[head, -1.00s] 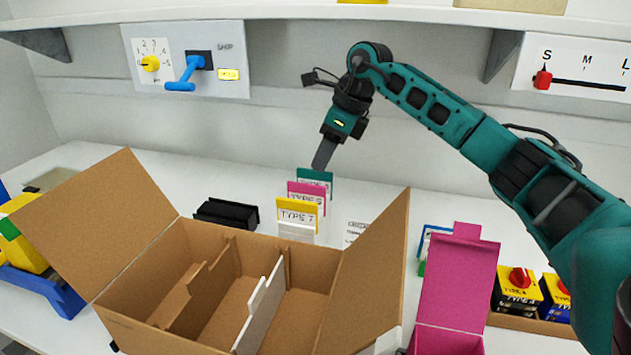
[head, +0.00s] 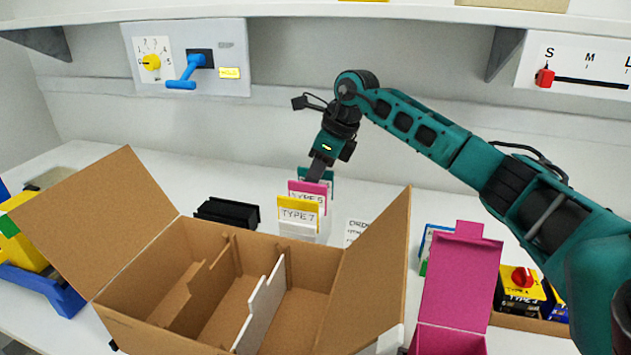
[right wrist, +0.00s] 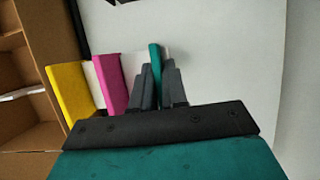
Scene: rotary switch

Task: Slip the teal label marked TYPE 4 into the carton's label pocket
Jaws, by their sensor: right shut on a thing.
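My right gripper (head: 318,172) points down at the back of the label row and is shut on the teal label (head: 329,181). In the right wrist view the teal label (right wrist: 155,58) stands upright between the two fingers (right wrist: 158,80). Its marking is covered or too small to read. In front of it stand a magenta label (head: 307,188), which reads TYPE 5, and a yellow label (head: 298,207), which reads TYPE 7. The open brown carton (head: 180,225) stands nearer, its flaps spread. I cannot make out its label pocket. My left gripper is out of view.
A black block (head: 227,213) stands left of the labels. A magenta box (head: 455,285) with a raised lid is right of the carton. Yellow TYPE boxes with red knobs (head: 521,277) sit far right. A switch panel (head: 190,60) hangs on the wall.

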